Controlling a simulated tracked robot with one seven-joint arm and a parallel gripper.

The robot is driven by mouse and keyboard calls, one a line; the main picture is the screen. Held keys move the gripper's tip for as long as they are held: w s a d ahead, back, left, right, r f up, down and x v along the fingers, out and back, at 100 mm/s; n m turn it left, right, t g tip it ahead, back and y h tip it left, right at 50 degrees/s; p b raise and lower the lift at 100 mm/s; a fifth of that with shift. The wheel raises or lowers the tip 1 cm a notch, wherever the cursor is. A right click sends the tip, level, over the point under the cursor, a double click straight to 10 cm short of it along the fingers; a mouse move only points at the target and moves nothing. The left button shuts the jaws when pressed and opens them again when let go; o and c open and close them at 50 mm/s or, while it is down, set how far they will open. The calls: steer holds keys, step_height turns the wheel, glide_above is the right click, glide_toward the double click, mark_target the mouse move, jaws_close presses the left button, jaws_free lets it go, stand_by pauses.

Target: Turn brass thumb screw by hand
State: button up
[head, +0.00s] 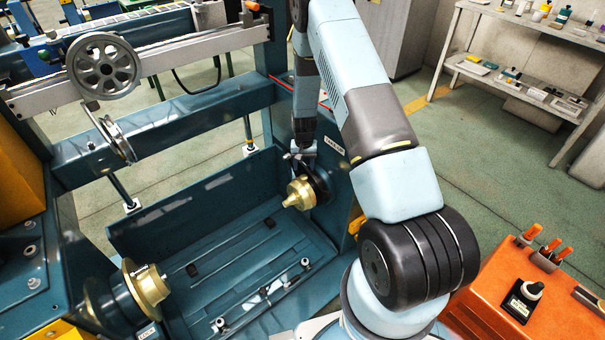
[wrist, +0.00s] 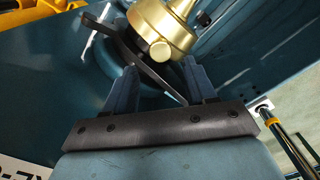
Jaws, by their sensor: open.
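The brass thumb screw (wrist: 160,50) is a small round brass knob on the side of a larger brass cone hub (wrist: 163,24) in the wrist view. In the head view the brass cone hub (head: 299,194) sits on the right side of the blue machine frame; the thumb screw cannot be made out there. My gripper (wrist: 160,65) is open, with its blue fingers on either side of the thumb screw's line. Whether the fingertips touch anything cannot be told. In the head view my gripper (head: 303,152) is small and partly hidden, just above the hub.
A dark arm (wrist: 140,62) crosses between my fingers below the hub. A second brass hub (head: 148,285) faces it at lower left, across the blue trough (head: 230,235). A handwheel (head: 104,66) is at upper left. An orange tool cabinet (head: 495,290) stands at lower right.

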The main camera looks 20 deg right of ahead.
mark_target(304, 177)
steer(key=shift+f, duration=2.55)
steer(key=shift+f, duration=0.35)
steer(key=c, duration=0.8)
